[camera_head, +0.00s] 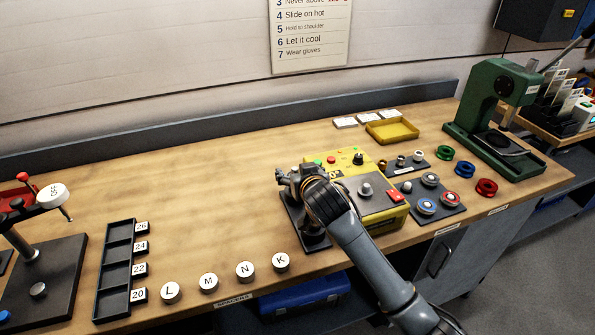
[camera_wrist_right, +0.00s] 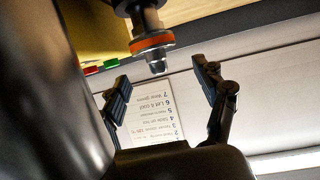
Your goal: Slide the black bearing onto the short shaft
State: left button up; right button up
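My right gripper (camera_head: 302,178) is over the dark plate (camera_head: 287,215) left of the yellow machine. In the right wrist view the gripper (camera_wrist_right: 165,88) is open, its fingers on either side of a silver shaft tip (camera_wrist_right: 157,66) and apart from it. That view is upside down. An orange-banded ring (camera_wrist_right: 152,43) sits around this shaft below its tip; I cannot tell whether it is the black bearing or whether this is the short shaft. Several round bearings (camera_head: 430,180) lie on a dark mat (camera_head: 452,214) to the right. My left gripper is not in view.
The yellow machine (camera_head: 385,222) is close beside the right gripper. A green press (camera_head: 495,85), coloured rings (camera_head: 465,169) and a yellow tray (camera_head: 410,131) stand further right. A black rack (camera_head: 114,262) and several lettered round pieces (camera_head: 209,283) are left. The bench's back middle is clear.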

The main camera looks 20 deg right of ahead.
jog(key=v, duration=1.2)
dwell(0.6)
